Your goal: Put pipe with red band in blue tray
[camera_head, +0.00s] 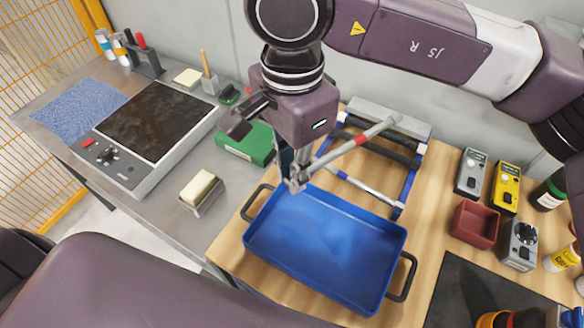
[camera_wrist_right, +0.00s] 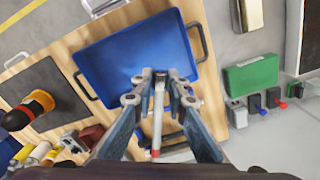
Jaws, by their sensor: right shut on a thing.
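My right gripper (camera_head: 297,182) is shut on one end of a grey pipe with a red band (camera_head: 348,146). The pipe slants up and to the right from the fingertips, in front of the rack. The fingertips show at the back left rim of the blue tray (camera_head: 290,262); I cannot tell their height over it. In the right wrist view the pipe (camera_wrist_right: 158,115) lies between the fingers, its red band towards the camera, and the empty blue tray (camera_wrist_right: 110,60) is beyond the fingertips. My left gripper is not in view.
A rack (camera_head: 412,123) with another banded pipe (camera_head: 357,186) stands behind the tray. A green box (camera_head: 246,146), a sponge holder (camera_head: 203,199) and a hotplate (camera_head: 150,122) are to the left. A red bin (camera_head: 475,224), meters and bottles stand to the right, with a dark mat (camera_head: 462,290) in front.

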